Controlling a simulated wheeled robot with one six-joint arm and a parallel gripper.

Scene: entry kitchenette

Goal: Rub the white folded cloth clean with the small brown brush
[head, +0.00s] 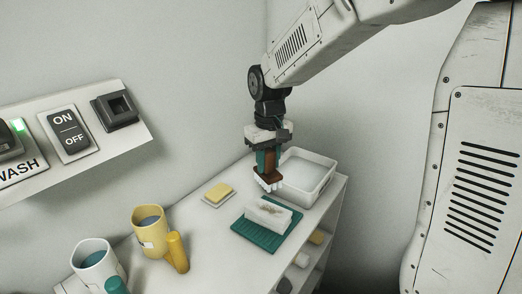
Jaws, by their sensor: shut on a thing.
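The white folded cloth (267,214) lies on a green ribbed mat (264,240) on the counter. Its top carries a brownish-grey stain. My gripper (266,160) points down and is shut on the small brown brush (269,165). The brush's pale bristles hang downward just behind the cloth's far edge in the head view. I cannot tell whether the bristles touch the cloth. The gripper hides part of the brush.
A white open bin (327,186) stands behind the cloth at the right. A yellow sponge (218,190) lies left of the brush. A yellow mug (149,227), an orange-yellow bottle-like object (177,252) and a white mug (93,262) stand at front left. A wall panel (110,135) is at left.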

